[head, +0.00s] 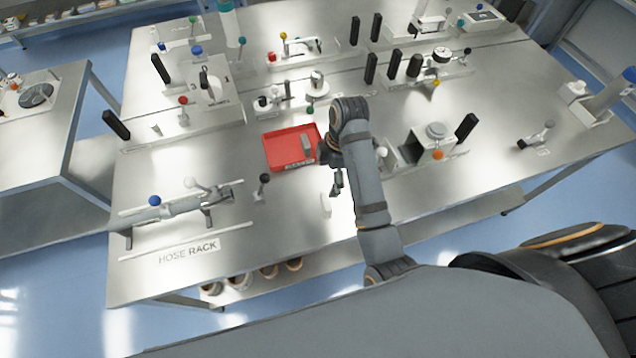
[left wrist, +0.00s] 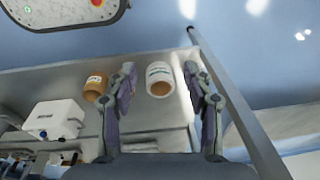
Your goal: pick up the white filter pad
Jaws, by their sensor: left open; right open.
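A small white piece (head: 326,204), which looks like the filter pad, sits on the steel table near its front edge in the head view. It is too small to make out in detail. My right gripper (head: 338,184) is just above and beside it in the picture, pointing down and open, with no object seen in it. Whether it touches the white piece I cannot tell.
A red tray (head: 271,153) with a grey block (head: 306,144) lies left of my right arm. A hose rack (head: 180,207) is at the front left. A black-knobbed post (head: 263,186) stands near the white piece. Rolls (head: 240,280) lie on the shelf below the table.

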